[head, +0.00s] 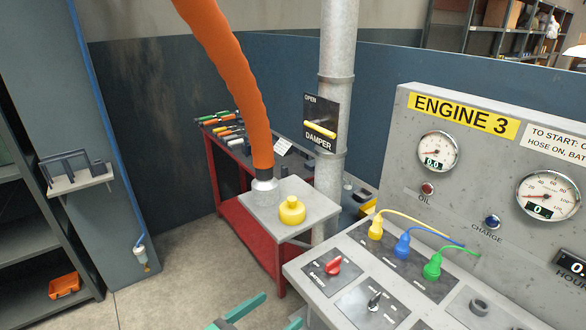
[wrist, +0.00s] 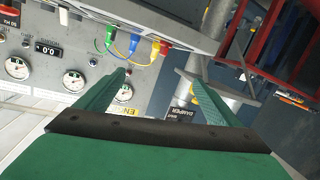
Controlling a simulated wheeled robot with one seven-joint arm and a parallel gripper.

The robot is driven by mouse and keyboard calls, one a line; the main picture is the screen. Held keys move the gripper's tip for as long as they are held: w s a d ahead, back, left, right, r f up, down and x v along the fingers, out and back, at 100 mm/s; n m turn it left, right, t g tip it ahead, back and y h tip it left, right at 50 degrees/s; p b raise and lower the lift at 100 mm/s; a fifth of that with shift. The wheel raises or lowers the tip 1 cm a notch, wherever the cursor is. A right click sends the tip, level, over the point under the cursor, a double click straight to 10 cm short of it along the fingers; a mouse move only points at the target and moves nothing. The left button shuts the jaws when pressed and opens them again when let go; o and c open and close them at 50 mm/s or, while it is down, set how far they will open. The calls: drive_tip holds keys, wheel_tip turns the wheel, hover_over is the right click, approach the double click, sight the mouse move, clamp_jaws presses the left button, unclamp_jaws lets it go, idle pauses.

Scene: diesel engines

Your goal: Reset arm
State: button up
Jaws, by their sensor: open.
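My gripper (head: 282,308) shows at the bottom edge of the head view as two green fingers, spread apart. It is in front of the engine panel's left end. In the wrist view my gripper (wrist: 157,76) is open, with its two green fingers apart and nothing held between them. The picture there is turned, with the Engine 3 panel (wrist: 45,85) beyond the fingers. The rest of my arm is out of view in the head view.
The sloped control panel (head: 300,267) with coloured plugs is close on the right. A grey pedestal (head: 310,205) carries a yellow knob (head: 292,211); an orange hose (head: 240,85) reaches down to it. A damper pole (head: 336,60) and red cart (head: 245,228) stand behind.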

drive_tip(key=s+d+f+n+t+y, duration=0.1)
drive_tip(key=s+f+n+y, duration=0.4)
drive_tip(key=f, duration=0.4)
drive_tip(key=s+d+f+n+y, duration=0.1)
drive_tip(key=s+f+n+y, duration=0.4)
drive_tip(key=f, duration=0.5)
drive_tip(key=s+d+r+m+t, duration=0.1)
drive_tip(key=s+r, duration=0.1)
drive_tip(key=s, duration=0.5)
drive_tip(key=s+d+r+m, duration=0.1)
drive_tip(key=s+r, duration=0.2)
drive_tip(key=s, duration=0.4)
drive_tip(key=s+r+m+t+y, duration=0.1)
drive_tip(key=s+r, duration=0.1)
drive_tip(key=s, duration=0.6)
drive_tip(key=shift+d+r+m+t, duration=0.3)
drive_tip(key=shift+d+r, duration=0.05)
drive_tip(key=shift+d, duration=0.05)
drive_tip(key=shift+s, duration=0.1)
